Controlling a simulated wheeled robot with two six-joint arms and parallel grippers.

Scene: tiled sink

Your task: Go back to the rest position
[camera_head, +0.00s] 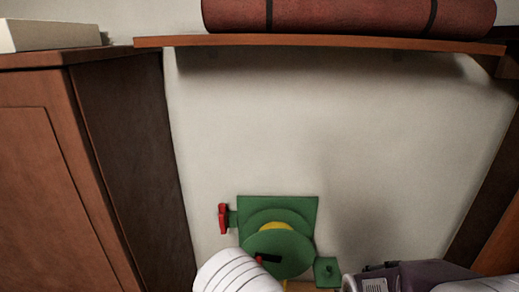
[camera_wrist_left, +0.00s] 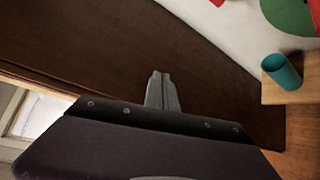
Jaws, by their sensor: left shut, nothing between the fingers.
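My left gripper (camera_wrist_left: 162,78) shows in the left wrist view with its two grey fingers together and nothing between them. It is over or in front of a dark brown wooden panel (camera_wrist_left: 100,45). In the head view I cannot make out the left fingertips. White ribbed parts at the bottom edge of the head view look like my arms. My right gripper's fingers are not in view.
A green device (camera_head: 280,218) with a red handle (camera_head: 223,218) is at the white wall. A teal cup (camera_wrist_left: 281,72) stands on a small wooden ledge (camera_wrist_left: 300,92). A shelf (camera_head: 320,41) holds a dark red roll (camera_head: 350,14). A brown cabinet (camera_head: 45,180) stands left.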

